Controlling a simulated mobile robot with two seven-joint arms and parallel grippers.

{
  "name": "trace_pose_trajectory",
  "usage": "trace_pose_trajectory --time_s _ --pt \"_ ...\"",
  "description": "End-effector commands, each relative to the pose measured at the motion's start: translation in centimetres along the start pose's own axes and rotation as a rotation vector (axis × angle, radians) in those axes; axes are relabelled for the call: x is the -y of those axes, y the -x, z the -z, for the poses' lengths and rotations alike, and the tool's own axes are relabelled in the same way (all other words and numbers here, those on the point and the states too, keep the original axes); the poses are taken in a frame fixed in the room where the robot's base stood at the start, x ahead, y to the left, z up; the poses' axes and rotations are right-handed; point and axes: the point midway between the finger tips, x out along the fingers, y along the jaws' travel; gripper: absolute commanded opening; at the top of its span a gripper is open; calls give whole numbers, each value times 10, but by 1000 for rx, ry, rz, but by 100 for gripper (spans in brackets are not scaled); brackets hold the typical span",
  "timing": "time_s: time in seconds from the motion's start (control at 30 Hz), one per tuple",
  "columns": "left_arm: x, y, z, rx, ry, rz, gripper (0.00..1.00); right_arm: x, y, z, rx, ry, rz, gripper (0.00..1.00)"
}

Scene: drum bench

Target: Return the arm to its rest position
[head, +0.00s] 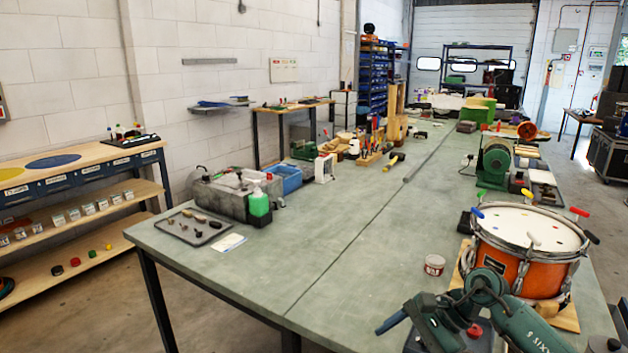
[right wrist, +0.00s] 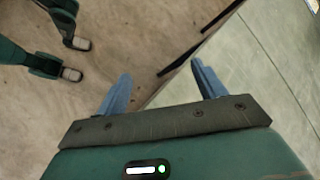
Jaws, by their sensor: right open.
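My right arm reaches in at the bottom right of the head view, over the near end of the bench (head: 330,230). My right gripper (head: 392,322) is at its end, with a blue finger pointing left. In the right wrist view the right gripper (right wrist: 161,70) is open, its two blue fingers wide apart with nothing between them. My left gripper is not in view.
An orange drum (head: 505,265) with coloured tuning handles stands on a wooden base close behind my right arm. A small round tin (head: 434,265) stands left of it. A tray of small parts (head: 192,226) lies at the left. The bench's near middle is clear.

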Motion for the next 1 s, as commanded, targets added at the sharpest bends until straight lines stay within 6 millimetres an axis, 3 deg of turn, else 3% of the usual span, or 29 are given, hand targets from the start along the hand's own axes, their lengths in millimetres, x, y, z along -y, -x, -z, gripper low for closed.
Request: trace_pose_trajectory --time_s 0.03,0.1,0.2,0.27,0.33,0.4,0.47,0.53,0.57,0.7,0.8,0.9,1.0 --pt "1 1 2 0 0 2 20 -4 -27 -30 148 -127 75 70" --pt "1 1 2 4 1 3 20 -2 -47 -70 371 -365 189 70" --pt "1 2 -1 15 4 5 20 1 -53 -110 698 -771 306 70" --pt "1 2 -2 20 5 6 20 2 -49 -121 894 -1043 351 70" --pt "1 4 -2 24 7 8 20 -2 -42 -122 1121 -1381 381 70" --pt "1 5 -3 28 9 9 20 -14 -37 -110 1342 -1736 389 70" --pt "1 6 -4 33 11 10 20 -31 -36 -94 1529 -2049 381 70" --pt "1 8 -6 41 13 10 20 -61 -41 -72 1741 -2418 357 70" --pt "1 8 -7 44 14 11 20 -77 -45 -64 -1788 2519 -335 70" --pt "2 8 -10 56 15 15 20 -156 -71 -43 -1349 1984 -160 70" --pt "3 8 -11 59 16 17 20 -198 -86 -43 -1158 1728 -103 70" --pt "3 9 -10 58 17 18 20 -222 -95 -47 -1049 1579 -75 70" --pt "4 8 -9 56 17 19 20 -232 -99 -49 -1006 1519 -65 70"
